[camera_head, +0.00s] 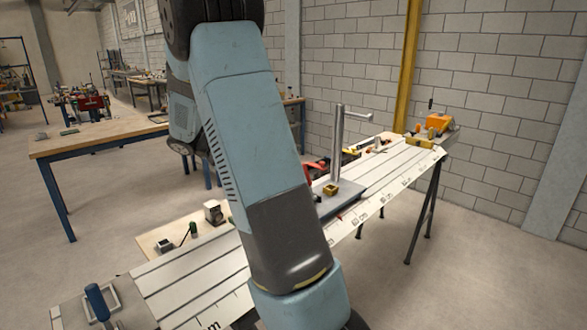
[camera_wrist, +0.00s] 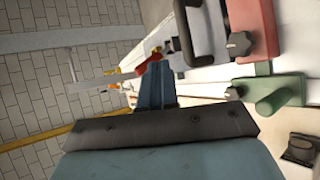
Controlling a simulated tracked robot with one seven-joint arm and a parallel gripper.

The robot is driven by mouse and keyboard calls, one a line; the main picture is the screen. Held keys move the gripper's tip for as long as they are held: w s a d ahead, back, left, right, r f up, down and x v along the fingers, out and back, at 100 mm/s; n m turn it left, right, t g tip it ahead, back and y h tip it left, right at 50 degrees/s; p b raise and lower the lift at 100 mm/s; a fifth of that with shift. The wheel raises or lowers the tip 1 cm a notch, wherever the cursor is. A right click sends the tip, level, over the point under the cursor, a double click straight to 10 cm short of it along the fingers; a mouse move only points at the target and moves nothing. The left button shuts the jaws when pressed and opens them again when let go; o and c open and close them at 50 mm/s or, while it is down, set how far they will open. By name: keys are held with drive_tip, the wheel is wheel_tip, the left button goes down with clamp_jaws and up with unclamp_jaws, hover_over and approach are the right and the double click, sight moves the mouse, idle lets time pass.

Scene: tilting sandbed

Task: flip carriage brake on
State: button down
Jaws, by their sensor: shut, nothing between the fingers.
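The carriage is a dark grey plate (camera_head: 346,197) on the long pale rail bench, with a tall grey post (camera_head: 339,145) and side arm on it. A small red lever-like part (camera_head: 339,217) shows at its front edge. In the wrist view the post (camera_wrist: 98,83) lies sideways, and a red lever-like part (camera_wrist: 154,60) shows just past my gripper. I cannot tell for sure which part is the brake or how it is set. My gripper (camera_wrist: 157,70) is shut and empty, pointing toward the carriage; contact cannot be told. My arm hides it in the head view.
In the wrist view, a red block (camera_wrist: 262,30) with a dark handle and a green block (camera_wrist: 277,90) with a knob stand close on the right. An orange device (camera_head: 438,122) sits at the bench's far end. A wooden table (camera_head: 95,138) stands left.

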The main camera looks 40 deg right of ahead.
drive_tip(key=w+d+f+g+h, duration=0.3)
drive_tip(key=w+d+f+h, duration=0.2)
drive_tip(key=w, duration=0.5)
drive_tip(key=shift+w+d+f+h, duration=0.2)
drive_tip(key=shift+w+f+h, duration=0.2)
drive_tip(key=shift+f+h, duration=0.9)
drive_tip(key=shift+f, duration=0.15)
drive_tip(key=s+a+x, duration=0.1)
drive_tip(key=s+x, duration=0.1)
drive_tip(key=x, duration=1.1)
drive_tip(key=shift+s+a, duration=0.2)
